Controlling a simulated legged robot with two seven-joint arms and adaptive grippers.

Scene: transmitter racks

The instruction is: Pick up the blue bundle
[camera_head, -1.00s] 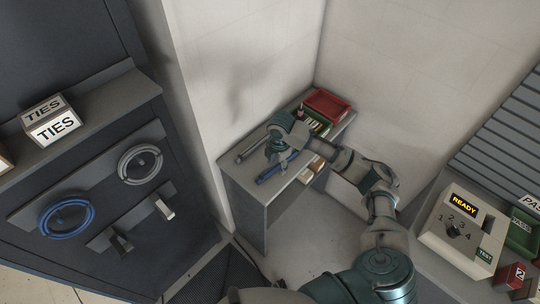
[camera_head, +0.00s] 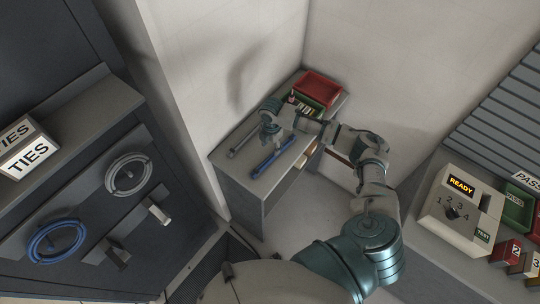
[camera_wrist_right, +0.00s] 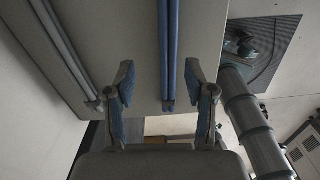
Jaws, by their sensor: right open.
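A long, thin blue bundle (camera_head: 273,157) lies on the grey cabinet top (camera_head: 237,179), near its front edge. In the right wrist view the blue bundle (camera_wrist_right: 168,50) runs lengthwise between the finger lines, its near end beyond the palm. My right gripper (camera_head: 269,133) is over the cabinet top, just behind the bundle in the head view. In the wrist view its fingers (camera_wrist_right: 162,85) are spread wide, one on each side of the bundle's line, with nothing held. Whether they reach down to its height I cannot tell. My left gripper is not in view.
A grey bundle (camera_head: 243,144) lies left of the blue one. A red bin (camera_head: 318,87) and a green bin (camera_head: 304,105) stand at the cabinet's back. Blue (camera_head: 55,242) and grey (camera_head: 129,173) coils hang on the left rack. A READY console (camera_head: 460,207) stands right.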

